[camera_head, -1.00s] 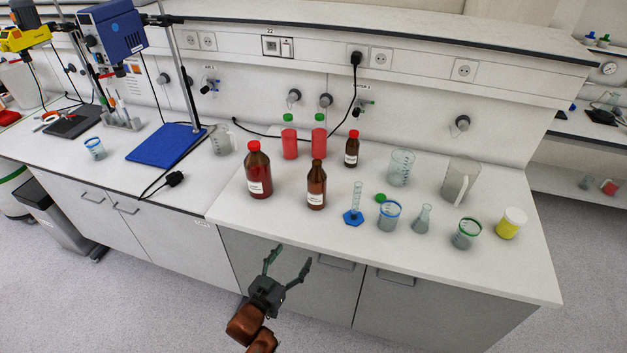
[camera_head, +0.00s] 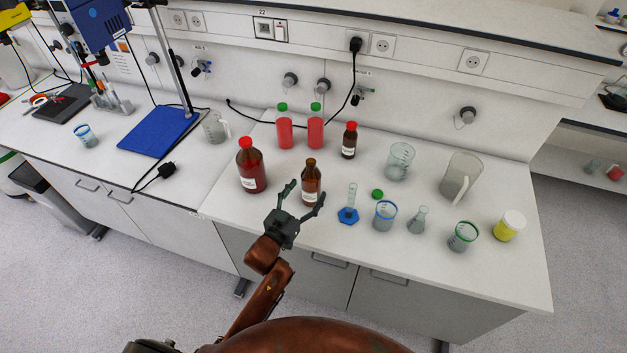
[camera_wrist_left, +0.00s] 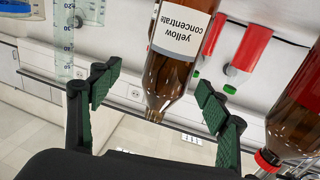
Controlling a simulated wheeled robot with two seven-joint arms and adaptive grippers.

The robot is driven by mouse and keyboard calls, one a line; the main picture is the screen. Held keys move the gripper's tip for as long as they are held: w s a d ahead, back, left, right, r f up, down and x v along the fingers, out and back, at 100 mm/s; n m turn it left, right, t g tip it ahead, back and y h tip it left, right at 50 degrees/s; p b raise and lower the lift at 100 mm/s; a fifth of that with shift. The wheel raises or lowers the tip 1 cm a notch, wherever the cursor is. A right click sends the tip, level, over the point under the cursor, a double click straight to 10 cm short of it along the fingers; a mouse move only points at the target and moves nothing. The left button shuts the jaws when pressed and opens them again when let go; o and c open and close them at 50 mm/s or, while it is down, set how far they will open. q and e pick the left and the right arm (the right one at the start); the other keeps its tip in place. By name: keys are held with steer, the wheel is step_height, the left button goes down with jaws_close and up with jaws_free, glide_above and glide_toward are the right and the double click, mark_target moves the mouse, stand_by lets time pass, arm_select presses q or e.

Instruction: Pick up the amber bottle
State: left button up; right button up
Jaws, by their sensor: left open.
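The amber bottle (camera_head: 312,180) is brown glass with a white label. It stands upright near the front middle of the bench, with a red-capped larger bottle to its left. In the left wrist view the amber bottle (camera_wrist_left: 178,70) appears upside down, and its label reads "yellow concentrate". My left gripper (camera_head: 304,193) is open, just in front of the bottle, fingers pointing at it. In the left wrist view the bottle shows between the two fingers (camera_wrist_left: 157,84), with gaps on both sides. My right gripper is not in view.
The large red-capped bottle (camera_head: 252,172) is close on the left. A measuring cylinder on a blue foot (camera_head: 348,215) stands close on the right. Two red bottles with green caps (camera_head: 284,133) and a small brown bottle (camera_head: 349,143) stand behind. Beakers and a flask (camera_head: 418,221) are further right.

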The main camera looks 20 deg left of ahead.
mark_target(311, 179)
arm_select(q)
steer(key=shift+w+a+r, duration=0.15)
steer(key=shift+w+a, duration=0.05)
steer(key=shift+w, duration=0.45)
steer(key=x, duration=0.4)
steer(key=shift+w+a, duration=0.2)
steer(key=shift+c, duration=0.2)
steer(key=c, duration=1.6)
steer(key=shift+c, duration=0.3)
